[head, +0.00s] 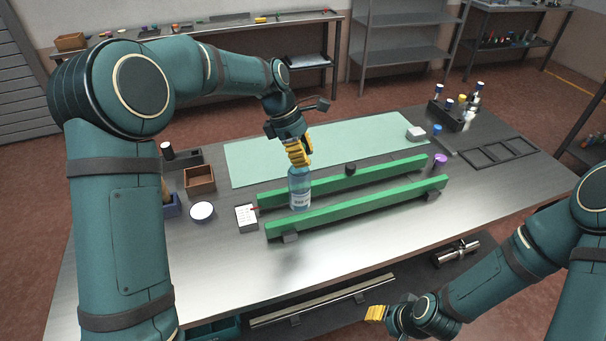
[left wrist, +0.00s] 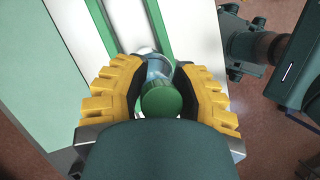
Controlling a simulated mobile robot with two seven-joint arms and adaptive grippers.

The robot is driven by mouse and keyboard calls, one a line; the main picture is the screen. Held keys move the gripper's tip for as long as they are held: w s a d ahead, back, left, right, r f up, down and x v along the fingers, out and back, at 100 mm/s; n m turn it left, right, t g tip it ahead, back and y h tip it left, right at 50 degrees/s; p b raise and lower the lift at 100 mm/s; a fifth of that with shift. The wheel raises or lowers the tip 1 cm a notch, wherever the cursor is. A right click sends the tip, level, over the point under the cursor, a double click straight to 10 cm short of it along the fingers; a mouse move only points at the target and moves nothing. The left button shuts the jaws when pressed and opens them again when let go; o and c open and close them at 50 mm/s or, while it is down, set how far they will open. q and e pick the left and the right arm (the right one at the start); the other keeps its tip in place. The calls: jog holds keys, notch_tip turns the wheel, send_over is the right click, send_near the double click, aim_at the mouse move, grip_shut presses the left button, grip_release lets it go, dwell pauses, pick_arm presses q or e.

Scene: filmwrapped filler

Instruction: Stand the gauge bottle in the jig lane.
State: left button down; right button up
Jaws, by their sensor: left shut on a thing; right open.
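The gauge bottle (head: 300,192) is clear blue with a pale label and looks upright between the two green rails of the jig lane, near their left end. The front rail (head: 358,208) and back rail (head: 385,170) run side by side. My left gripper (head: 300,160) is shut on the bottle's top from above. In the left wrist view, the yellow fingers (left wrist: 160,98) flank its green cap (left wrist: 160,99). Whether the bottle's base touches the table is hidden by the front rail. My right gripper (head: 376,314) is open and empty, low in front of the table.
A white card (head: 247,218) lies by the rails' left end, with a white round dish (head: 202,212) and a wooden box (head: 199,179) further left. A green mat (head: 250,162) lies behind. A purple-topped item (head: 440,160) stands near the right end. The front tabletop is clear.

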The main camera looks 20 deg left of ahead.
aim_at(303, 170)
pick_arm(q)
jog(key=shift+f, duration=2.4)
jog(key=shift+f+b, duration=0.15)
jog(key=shift+b, duration=0.15)
jog(key=c, duration=0.7)
grip_release()
jog(key=p+v, duration=0.1)
jog(key=v, duration=1.1)
jog(key=shift+r+p, duration=0.25)
jog(key=shift+p, duration=0.05)
jog(key=shift+d+f, duration=0.1)
